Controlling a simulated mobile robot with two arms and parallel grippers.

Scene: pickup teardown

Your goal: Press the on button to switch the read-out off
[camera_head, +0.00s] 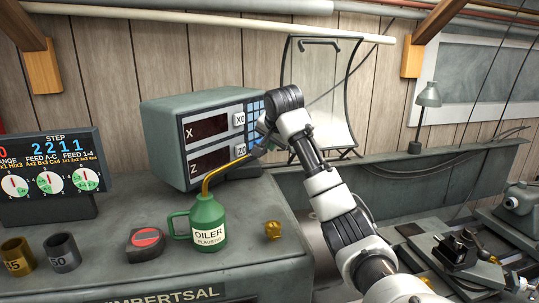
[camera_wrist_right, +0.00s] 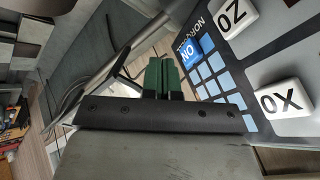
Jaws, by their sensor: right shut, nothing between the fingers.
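The read-out (camera_head: 163,145) is a grey box on the cabinet, with dark X and Z windows that show no lit digits. Its blue ON button (camera_wrist_right: 188,51) shows in the right wrist view beside small light-blue keys and the white Z0 (camera_wrist_right: 234,17) and X0 (camera_wrist_right: 283,100) keys. My right gripper (camera_head: 257,148) is in front of the panel's lower right side and hides the ON button in the head view. Its green fingers (camera_wrist_right: 162,66) are shut and empty, just left of the ON button in the wrist view; I cannot tell whether they touch it. My left gripper is out of view.
A green oiler (camera_head: 207,218) stands before the read-out, its brass spout rising near my right gripper. A tape measure (camera_head: 145,244), a brass fitting (camera_head: 272,230) and two cylinders lie on the cabinet top. A step-feed panel (camera_head: 50,175) stands at left, a lamp (camera_head: 428,95) at right.

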